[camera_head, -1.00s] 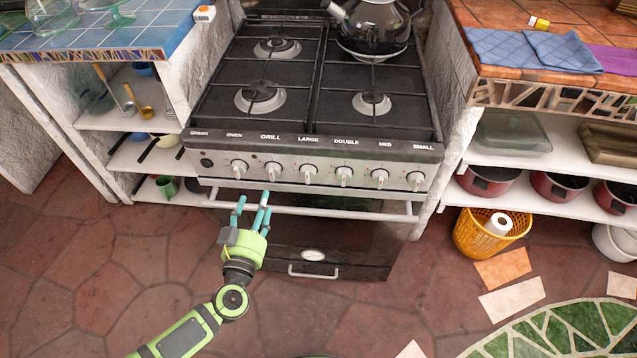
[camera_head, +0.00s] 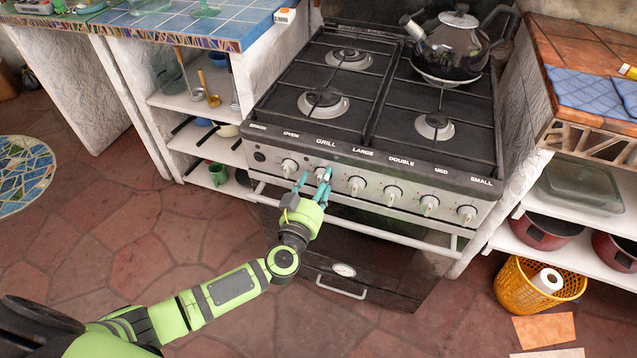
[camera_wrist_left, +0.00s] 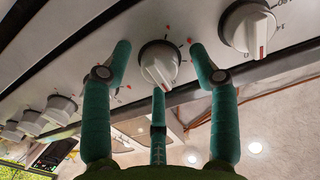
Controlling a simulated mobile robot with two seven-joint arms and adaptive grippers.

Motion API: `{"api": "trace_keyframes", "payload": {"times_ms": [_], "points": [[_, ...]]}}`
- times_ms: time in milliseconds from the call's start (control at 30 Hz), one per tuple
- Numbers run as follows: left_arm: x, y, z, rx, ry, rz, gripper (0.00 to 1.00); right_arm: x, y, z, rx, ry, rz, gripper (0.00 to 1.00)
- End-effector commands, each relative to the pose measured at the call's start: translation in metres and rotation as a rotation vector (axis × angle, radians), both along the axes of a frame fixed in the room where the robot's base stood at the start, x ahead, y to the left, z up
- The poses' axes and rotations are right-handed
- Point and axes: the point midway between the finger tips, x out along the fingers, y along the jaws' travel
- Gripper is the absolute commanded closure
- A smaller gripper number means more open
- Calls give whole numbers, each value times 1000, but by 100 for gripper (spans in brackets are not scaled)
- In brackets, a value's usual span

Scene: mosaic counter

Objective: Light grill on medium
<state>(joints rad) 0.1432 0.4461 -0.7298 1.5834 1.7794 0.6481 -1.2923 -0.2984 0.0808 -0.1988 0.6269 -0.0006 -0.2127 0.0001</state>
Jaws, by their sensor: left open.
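The grill knob (camera_head: 322,174) is on the stove's front panel under the "GRILL" label, second from the left. My left gripper (camera_head: 313,181) is in front of it, with its teal fingers spread and open. In the left wrist view a white knob (camera_wrist_left: 160,63) with a red mark sits between the open fingertips, which stand on either side of it. I cannot tell whether any finger touches it. Part of the grill knob is hidden by the fingers in the head view. My right gripper does not show.
The oven knob (camera_head: 289,166) is close on the left and the large knob (camera_head: 357,185) close on the right. The oven handle bar (camera_head: 400,236) runs below the panel. A black kettle (camera_head: 455,45) stands on the back right burner.

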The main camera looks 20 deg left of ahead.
Motion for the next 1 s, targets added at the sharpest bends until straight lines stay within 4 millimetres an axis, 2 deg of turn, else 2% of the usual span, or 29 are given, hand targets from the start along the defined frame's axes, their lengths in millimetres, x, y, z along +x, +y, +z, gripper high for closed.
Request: {"api": "trace_keyframes", "payload": {"times_ms": [67,100,167,200,667,1000], "points": [[0,0,0,-1,0,0,40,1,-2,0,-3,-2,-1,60],[0,0,0,-1,0,0,56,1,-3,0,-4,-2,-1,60],[0,0,0,-1,0,0,80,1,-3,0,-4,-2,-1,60],[0,0,0,-1,0,-1,96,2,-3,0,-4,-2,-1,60],[0,-1,1,-56,2,-1,97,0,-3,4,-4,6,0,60],[-1,-1,2,-301,12,0,97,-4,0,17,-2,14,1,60]]}}
